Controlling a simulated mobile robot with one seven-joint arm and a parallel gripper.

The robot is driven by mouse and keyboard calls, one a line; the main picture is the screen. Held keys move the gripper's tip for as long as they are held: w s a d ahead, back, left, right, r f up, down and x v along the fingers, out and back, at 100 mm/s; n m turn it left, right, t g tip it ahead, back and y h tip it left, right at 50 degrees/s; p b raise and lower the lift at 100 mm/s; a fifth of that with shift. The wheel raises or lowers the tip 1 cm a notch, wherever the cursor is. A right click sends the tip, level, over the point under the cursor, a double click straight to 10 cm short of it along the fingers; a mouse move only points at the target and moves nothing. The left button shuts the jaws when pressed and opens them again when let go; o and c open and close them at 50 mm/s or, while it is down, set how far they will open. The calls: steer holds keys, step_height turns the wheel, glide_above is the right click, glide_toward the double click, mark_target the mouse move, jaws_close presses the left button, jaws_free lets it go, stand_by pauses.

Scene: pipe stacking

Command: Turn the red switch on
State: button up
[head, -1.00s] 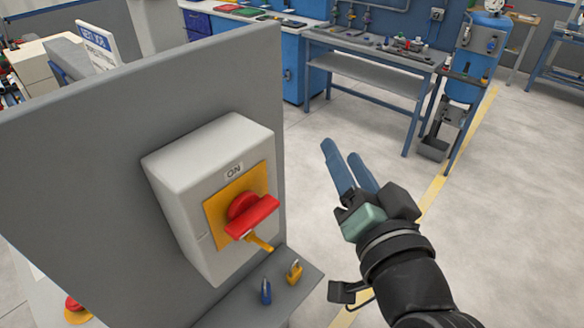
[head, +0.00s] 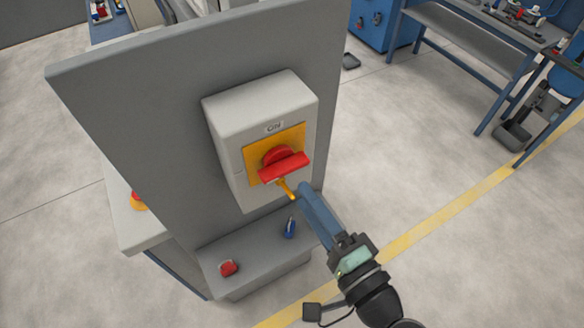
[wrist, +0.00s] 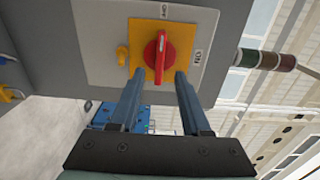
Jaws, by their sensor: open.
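The red switch (head: 283,166) is a rotary handle on a yellow plate (head: 262,143) on a pale grey box. Its bar lies roughly level in the head view, crosswise to the "ON" label (head: 274,127) above it. In the wrist view the red handle (wrist: 160,58) points toward a small label (wrist: 177,12) too small to read surely. My gripper (head: 304,188) is open and empty, just below and right of the handle. In the wrist view its fingertips (wrist: 160,73) lie either side of the handle; contact cannot be told.
A yellow tab (head: 287,190) sticks out below the handle, close to my fingers. The box hangs on a grey upright panel (head: 150,110). A ledge (head: 258,262) below holds a blue padlock (head: 290,228) and a red one (head: 228,268).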

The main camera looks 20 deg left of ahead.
mark_target(288, 174)
steer(key=p+x, duration=0.1)
steer(key=x, duration=0.5)
steer(key=shift+p, duration=0.3)
jaws_close()
